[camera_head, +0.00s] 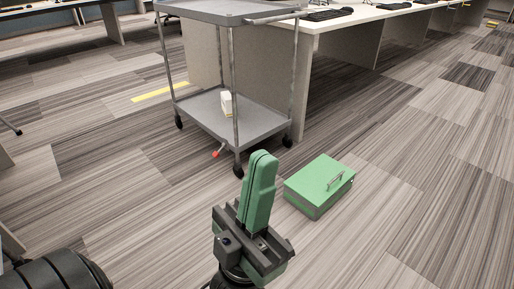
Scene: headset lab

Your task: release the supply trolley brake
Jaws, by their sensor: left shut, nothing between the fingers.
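The supply trolley (263,123) is a grey cart with two shelves, thin metal posts and dark castors. It stands upright beyond my left gripper, beside a long white desk. A small red-tipped brake lever (216,154) sticks out low by the front castor. My left gripper (262,160) has green fingers pressed together, with nothing between them. Its tips point up in the picture, a little right of the front castor. I cannot tell whether it touches the trolley. My right gripper is not in view.
A green box with a handle (314,186) sits on the floor to the right of my left gripper. A small white and yellow item (227,104) stands on the lower shelf. The long desk (330,22) runs behind. Open floor lies left and right.

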